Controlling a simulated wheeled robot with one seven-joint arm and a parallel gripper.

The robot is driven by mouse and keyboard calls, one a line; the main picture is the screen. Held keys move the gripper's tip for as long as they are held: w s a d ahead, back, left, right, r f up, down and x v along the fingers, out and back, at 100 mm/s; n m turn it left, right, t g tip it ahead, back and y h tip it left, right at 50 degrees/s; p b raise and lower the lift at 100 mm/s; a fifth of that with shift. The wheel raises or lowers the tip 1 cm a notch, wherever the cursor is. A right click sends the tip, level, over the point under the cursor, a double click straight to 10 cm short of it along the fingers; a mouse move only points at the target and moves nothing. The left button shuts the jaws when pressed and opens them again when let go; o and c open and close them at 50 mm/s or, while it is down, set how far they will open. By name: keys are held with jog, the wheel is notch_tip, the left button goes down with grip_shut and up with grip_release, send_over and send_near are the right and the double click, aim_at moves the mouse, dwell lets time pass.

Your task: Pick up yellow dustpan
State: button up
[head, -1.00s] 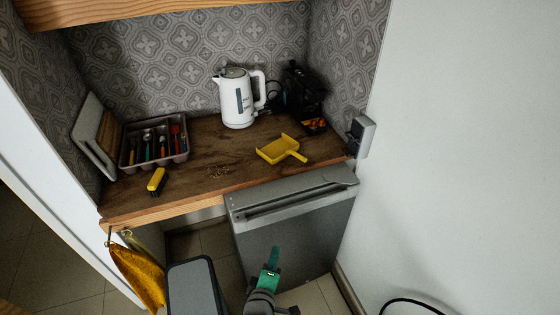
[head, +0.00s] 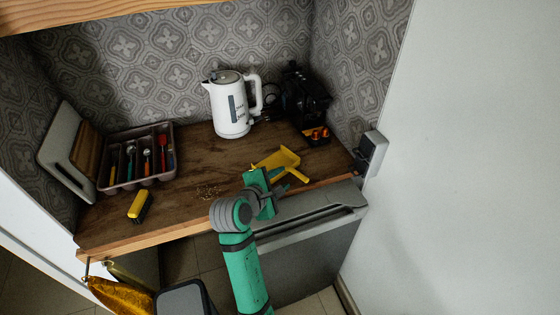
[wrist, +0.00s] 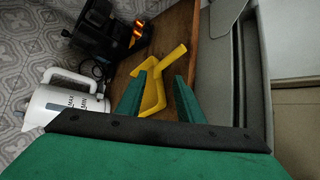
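The yellow dustpan (head: 285,157) lies on the wooden counter near its front right edge. In the wrist view the dustpan (wrist: 153,100) shows beyond and between my fingers, with its handle pointing up and right. My green gripper (head: 277,180) is over the front edge of the counter, at the near side of the dustpan, and hides part of it in the head view. In the wrist view the two fingers of my gripper (wrist: 159,78) are apart, with the dustpan's handle end ahead of them. I cannot tell whether they touch it.
A white kettle (head: 230,105) and a black coffee machine (head: 305,95) stand behind the dustpan. A cutlery tray (head: 112,187) and a yellow-black brush (head: 139,206) are on the left. Crumbs (head: 207,191) lie mid-counter. A grey appliance (head: 315,250) stands below.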

aim_at(290, 170)
jog(key=x, duration=0.3)
jog(key=shift+w+a+f, duration=0.15)
jog(key=shift+w+f, duration=0.2)
jog(key=shift+x, duration=2.65)
jog(key=shift+w+a+r, duration=0.1)
jog(key=shift+w+a, duration=0.05)
jog(key=shift+a, duration=0.05)
grip_shut()
